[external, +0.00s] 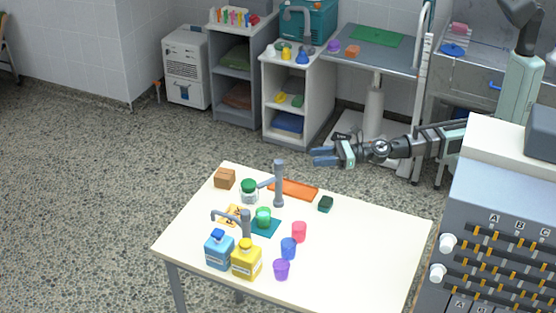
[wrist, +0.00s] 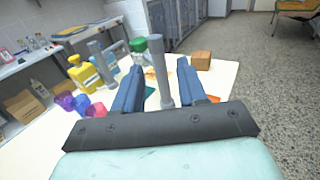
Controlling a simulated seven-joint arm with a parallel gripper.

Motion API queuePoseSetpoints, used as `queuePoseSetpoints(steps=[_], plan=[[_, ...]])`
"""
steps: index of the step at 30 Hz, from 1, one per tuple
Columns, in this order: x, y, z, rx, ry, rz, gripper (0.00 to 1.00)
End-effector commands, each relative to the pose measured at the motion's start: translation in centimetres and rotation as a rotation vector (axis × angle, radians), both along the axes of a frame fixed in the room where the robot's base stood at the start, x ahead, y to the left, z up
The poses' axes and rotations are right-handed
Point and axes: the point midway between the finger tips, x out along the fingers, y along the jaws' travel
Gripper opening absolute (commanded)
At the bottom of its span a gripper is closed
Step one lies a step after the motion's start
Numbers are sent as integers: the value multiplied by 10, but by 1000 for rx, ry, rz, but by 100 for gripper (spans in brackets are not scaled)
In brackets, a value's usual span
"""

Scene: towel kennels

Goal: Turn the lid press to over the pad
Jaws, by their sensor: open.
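Two grey posts with side arms stand on the white table, and I cannot tell for sure which is the lid press. The lower post (external: 246,224) has an arm reaching left over a yellow-orange marked pad (external: 229,218). A teal pad (external: 268,231) with a green cup (external: 263,217) lies between the posts. My gripper (external: 318,157) is open and empty, above and right of the table's back edge. In the wrist view a post (wrist: 160,72) shows between the fingers, ahead of them.
A blue bottle (external: 219,250) and a yellow bottle (external: 246,260) stand at the front left. Red (external: 299,232), blue (external: 288,248) and purple (external: 281,270) cups stand near them. A brown box (external: 225,178), an orange tray (external: 296,190) and a dark green block (external: 326,204) lie farther back. The table's right side is clear.

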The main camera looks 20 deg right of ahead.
Motion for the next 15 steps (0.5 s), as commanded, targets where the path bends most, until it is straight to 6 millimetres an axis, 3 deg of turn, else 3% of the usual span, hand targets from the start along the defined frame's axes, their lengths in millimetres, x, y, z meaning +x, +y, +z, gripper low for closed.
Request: queuePoseSetpoints(steps=[7,12,15], plan=[[49,1,31,39,-6,-62,17],[84,18,59,74,-14,-101,1],[103,32,76,98,6,-120,0]])
